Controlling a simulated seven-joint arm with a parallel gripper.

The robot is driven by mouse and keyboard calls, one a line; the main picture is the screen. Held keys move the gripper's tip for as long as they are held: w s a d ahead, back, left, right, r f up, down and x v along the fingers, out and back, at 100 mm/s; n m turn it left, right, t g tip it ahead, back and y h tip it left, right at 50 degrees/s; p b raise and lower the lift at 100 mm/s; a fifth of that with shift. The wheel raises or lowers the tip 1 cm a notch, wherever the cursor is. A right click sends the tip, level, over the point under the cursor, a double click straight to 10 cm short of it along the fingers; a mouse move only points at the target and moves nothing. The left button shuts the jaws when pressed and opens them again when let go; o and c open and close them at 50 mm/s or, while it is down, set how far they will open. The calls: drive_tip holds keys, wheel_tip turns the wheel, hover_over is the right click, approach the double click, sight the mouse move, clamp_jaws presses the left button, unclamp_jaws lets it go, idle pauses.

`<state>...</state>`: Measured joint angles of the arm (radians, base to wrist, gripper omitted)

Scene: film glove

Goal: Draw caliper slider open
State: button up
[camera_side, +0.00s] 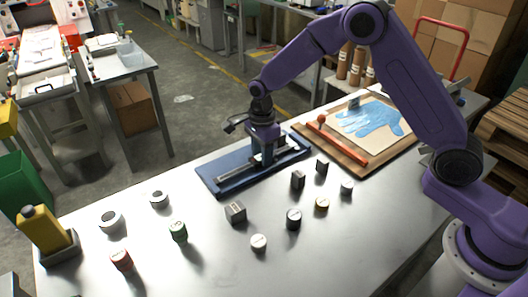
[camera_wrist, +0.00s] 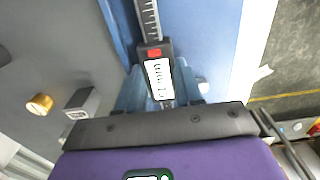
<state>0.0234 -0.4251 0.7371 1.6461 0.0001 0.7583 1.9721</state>
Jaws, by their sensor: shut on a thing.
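The caliper (camera_side: 236,174) lies along a dark blue base (camera_side: 208,178) on the metal table. In the wrist view its graduated beam (camera_wrist: 148,18) runs up to the top edge, and its slider (camera_wrist: 158,76) shows a pale display and a red button. My gripper (camera_side: 264,157) is down over the base, toward its right part. In the wrist view my gripper (camera_wrist: 160,94) is shut on the slider, with a finger on each side of it. The lower end of the slider is hidden by the gripper body.
A wooden board (camera_side: 372,158) with a blue glove picture and an orange-red rod (camera_side: 345,149) lies right of the base. Several small blocks and round pieces, including a dark cube (camera_side: 235,212), stand in front. A yellow bottle (camera_side: 43,230) stands at the left.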

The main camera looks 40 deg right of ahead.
sight(251, 165)
drive_tip(key=shift+a, duration=2)
idle(0.4)
drive_tip(key=o, duration=1.1)
drive_tip(key=shift+c, duration=0.2)
drive_tip(key=shift+o, duration=0.3)
drive_tip(key=shift+s, duration=0.15)
